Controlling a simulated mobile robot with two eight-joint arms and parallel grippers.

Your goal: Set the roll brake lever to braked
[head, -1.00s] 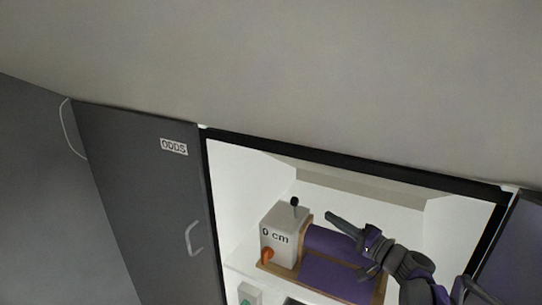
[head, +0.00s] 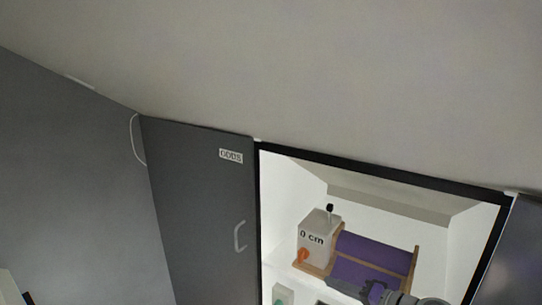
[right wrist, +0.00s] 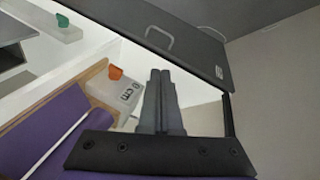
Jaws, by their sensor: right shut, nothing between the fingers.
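A pale box marked "0 cm" (head: 313,238) stands in the open cupboard, joined to a wooden frame with a purple roll (head: 375,250). A short upright lever with a black knob (head: 330,209) is on its top, and an orange lever (head: 302,256) is on its front. I cannot tell which is the roll brake lever. In the right wrist view the orange lever (right wrist: 115,72) shows left of my fingers; the black knob is not visible there. My right gripper (head: 352,290) is shut and empty, below and in front of the roll. My left gripper is out of view.
The dark ODDS door (head: 205,215) is left of the opening, and another dark panel (head: 507,245) is at the right. Space above the roll is clear.

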